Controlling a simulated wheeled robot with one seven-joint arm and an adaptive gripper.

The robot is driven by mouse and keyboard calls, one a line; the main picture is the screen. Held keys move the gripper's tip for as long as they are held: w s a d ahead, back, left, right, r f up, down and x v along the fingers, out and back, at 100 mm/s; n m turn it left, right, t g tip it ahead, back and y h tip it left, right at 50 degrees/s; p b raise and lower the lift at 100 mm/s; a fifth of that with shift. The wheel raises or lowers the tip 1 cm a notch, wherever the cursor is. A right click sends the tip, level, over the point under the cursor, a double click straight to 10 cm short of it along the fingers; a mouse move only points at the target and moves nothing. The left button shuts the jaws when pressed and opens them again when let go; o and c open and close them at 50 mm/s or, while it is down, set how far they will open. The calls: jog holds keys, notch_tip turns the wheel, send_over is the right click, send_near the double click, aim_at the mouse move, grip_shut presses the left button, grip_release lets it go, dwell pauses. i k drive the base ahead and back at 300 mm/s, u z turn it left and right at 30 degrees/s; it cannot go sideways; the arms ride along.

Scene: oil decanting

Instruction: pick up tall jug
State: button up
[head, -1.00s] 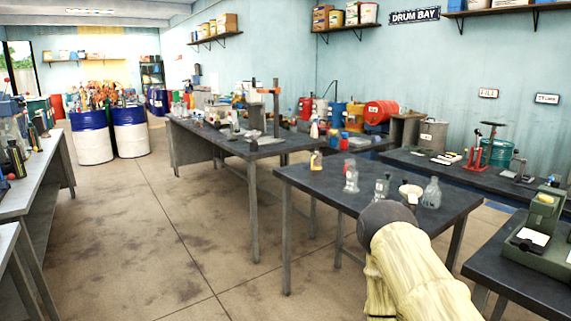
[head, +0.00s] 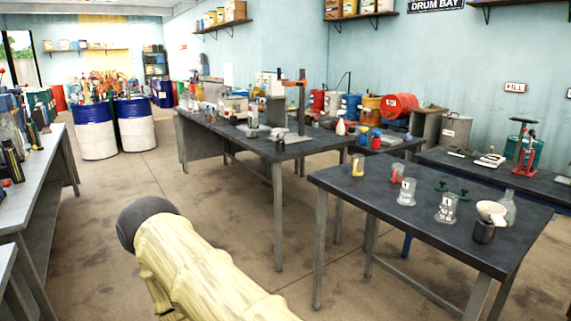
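Clear glass jugs with white labels stand upright on the dark-topped table at the right (head: 430,245). One labelled jug (head: 406,191) is near the table's middle, and another labelled jug (head: 446,208) is to its right. Both are small in view, and I cannot tell for sure which is the tall jug. Nothing is holding either one. My arm, in a cream sleeve with a dark rounded joint, fills the lower left, well apart from the jugs. My gripper does not show.
The same table holds a small orange-tinted beaker (head: 358,165), a white bowl-like piece (head: 490,211), a dark cup (head: 484,232) and a clear bottle (head: 507,208). A long bench (head: 225,140) stands behind, another bench (head: 40,185) at left. Floor (head: 130,200) between them is clear.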

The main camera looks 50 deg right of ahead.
aim_at(358, 163)
jog(key=u, duration=0.05)
jog(key=i, duration=1.15)
jog(key=z, duration=1.2)
jog(key=i, duration=0.7)
jog(key=z, duration=0.7)
